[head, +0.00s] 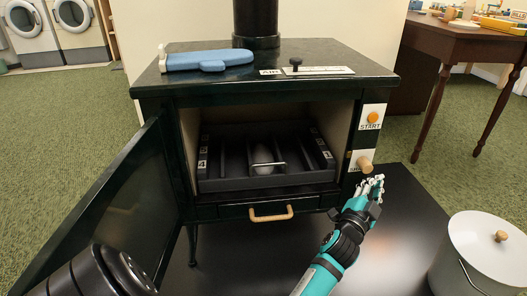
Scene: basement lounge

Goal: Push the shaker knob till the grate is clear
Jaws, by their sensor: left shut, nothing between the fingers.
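The dark green stove (300,90) stands with its door (110,205) swung open to the left. A wooden knob (365,163), which looks like the shaker knob, sticks out at the right of the front; its label is partly hidden. Inside is the dark grate (225,183) with slots, bars and small number labels on its left side. A pale rounded lump (263,158) sits in its middle, behind a thin metal bar. My left gripper (374,181), on a teal arm, is shut and empty just below the wooden knob; contact cannot be told. My right gripper is out of view.
An orange START button (373,117) is above the knob. A blue mitt-like item (205,61) and an air slider (297,64) are on top. A drawer handle (270,217) is below the grate. A lidded white bucket (480,255) stands at lower right.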

